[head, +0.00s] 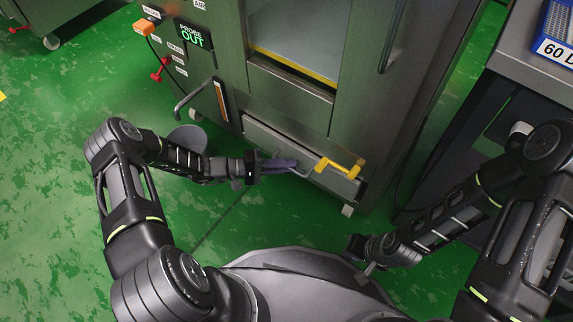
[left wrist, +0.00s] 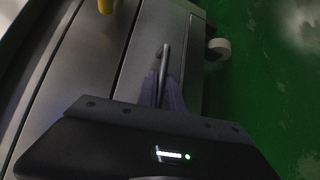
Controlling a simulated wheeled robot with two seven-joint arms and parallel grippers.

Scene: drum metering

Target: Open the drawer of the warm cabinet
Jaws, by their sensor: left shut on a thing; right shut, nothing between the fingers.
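The drawer has a bar handle (head: 308,169), which also shows in the left wrist view (left wrist: 165,55). My left gripper (head: 290,165) is shut on this handle, its purple-grey fingers partly hiding it. In the left wrist view the fingers (left wrist: 170,95) meet at the bar. The drawer front looks close to flush; I cannot tell whether there is a small gap. My right gripper (head: 362,258) is shut and empty, low in front of my base.
A yellow latch-like part (head: 338,166) sits on the drawer front right of the handle. A castor (left wrist: 218,46) stands under the cabinet. A grey bench (head: 525,62) with a blue crate (head: 558,38) is at right.

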